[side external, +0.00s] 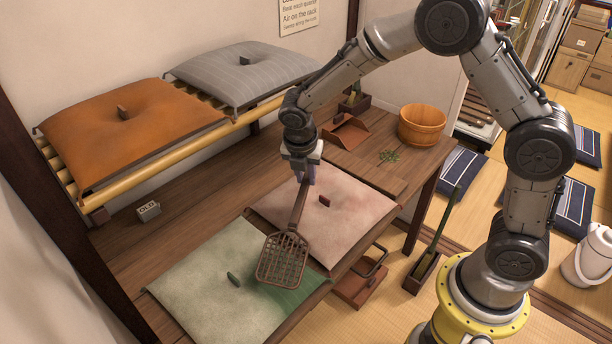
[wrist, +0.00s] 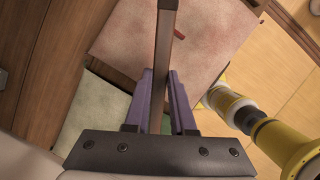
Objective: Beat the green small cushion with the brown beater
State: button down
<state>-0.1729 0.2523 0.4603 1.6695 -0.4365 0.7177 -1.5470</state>
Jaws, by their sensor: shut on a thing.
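My gripper (side external: 306,172) is shut on the handle of the brown beater (side external: 284,259). In the wrist view my gripper's purple fingers (wrist: 160,100) close around the beater's handle (wrist: 165,45). The beater slants down, and its lattice head overlaps the right part of the green small cushion (side external: 203,284) in the side view. I cannot tell whether the head touches the cushion. The cushion lies at the table's front left, pale and dusty on most of its face, deeper green at its right corner near the head. Part of the cushion also shows in the wrist view (wrist: 95,115).
A pink cushion (side external: 345,212) lies beside the green one, under my gripper. An orange cushion (side external: 130,130) and a grey cushion (side external: 245,72) rest on a bamboo rack behind. A small sign block (side external: 148,211), a dustpan (side external: 346,132) and a wooden tub (side external: 422,126) stand on the table.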

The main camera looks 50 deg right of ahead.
notch_tip(320, 180, up, 5)
jog(key=shift+r, duration=0.15)
jog(key=shift+s+r+m, duration=0.1)
jog(key=shift+m, duration=0.4)
jog(key=shift+a+r+m, duration=0.1)
jog(key=shift+a+m, duration=0.15)
jog(key=shift+m, duration=0.15)
jog(key=s+a+n, duration=0.1)
jog(key=a, duration=1.5)
jog(key=shift+s+f, duration=0.25)
jog(key=shift+f, duration=0.15)
jog(key=shift+f+h, duration=0.1)
jog(key=shift+h, duration=0.2)
